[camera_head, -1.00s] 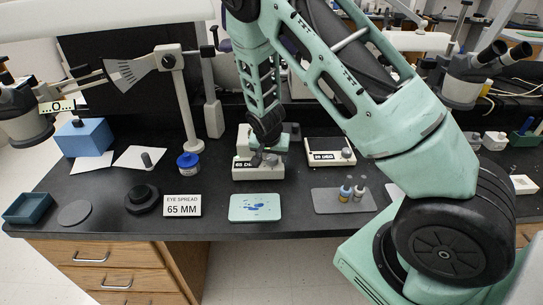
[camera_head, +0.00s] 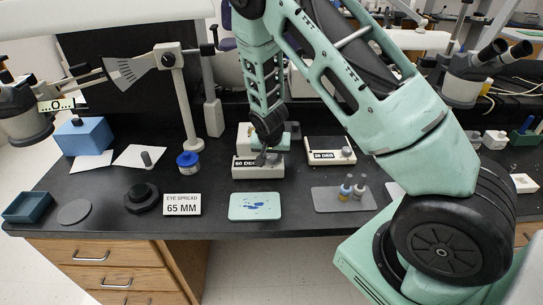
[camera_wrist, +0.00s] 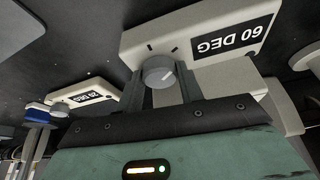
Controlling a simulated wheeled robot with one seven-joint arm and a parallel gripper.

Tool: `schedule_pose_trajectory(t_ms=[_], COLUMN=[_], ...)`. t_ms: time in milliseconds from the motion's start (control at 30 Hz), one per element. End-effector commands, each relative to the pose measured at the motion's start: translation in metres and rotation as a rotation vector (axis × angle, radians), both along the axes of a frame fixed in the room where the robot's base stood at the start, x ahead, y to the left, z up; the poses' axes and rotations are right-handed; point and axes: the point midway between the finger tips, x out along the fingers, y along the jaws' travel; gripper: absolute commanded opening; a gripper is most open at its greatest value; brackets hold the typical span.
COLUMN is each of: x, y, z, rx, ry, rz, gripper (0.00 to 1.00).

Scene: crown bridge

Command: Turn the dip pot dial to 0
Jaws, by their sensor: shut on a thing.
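The white unit with the display reading 60 DEG (camera_head: 270,173) stands near the middle of the bench; I take it as the dip pot. It also shows in the wrist view (camera_wrist: 192,33), its display turned over. Its round grey dial (camera_wrist: 157,70) has a pale pointer line, and dark marks show on the white face near it. My gripper (camera_wrist: 163,86) is shut on the dial, one finger on each side. In the head view my gripper (camera_head: 266,153) is over the unit and mostly hides the dial.
A similar white unit reading 28 DEG (camera_head: 323,157) stands just right. A stained pale-blue pad (camera_head: 240,207) lies in front. Small bottles stand on a grey mat (camera_head: 329,203) at front right. An EYE SPREAD 65 MM sign (camera_head: 181,205) and a black round base (camera_head: 142,199) are front left.

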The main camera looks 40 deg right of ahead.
Motion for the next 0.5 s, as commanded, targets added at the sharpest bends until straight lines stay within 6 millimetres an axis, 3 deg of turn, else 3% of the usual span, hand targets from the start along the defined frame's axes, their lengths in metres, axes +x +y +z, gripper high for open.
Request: schedule_pose_trajectory(t_ms=[500], x=[-0.0016], y=[-0.0042], z=[0.0012], rx=[0.001], ry=[-0.001], rz=[0.414], gripper=[0.14])
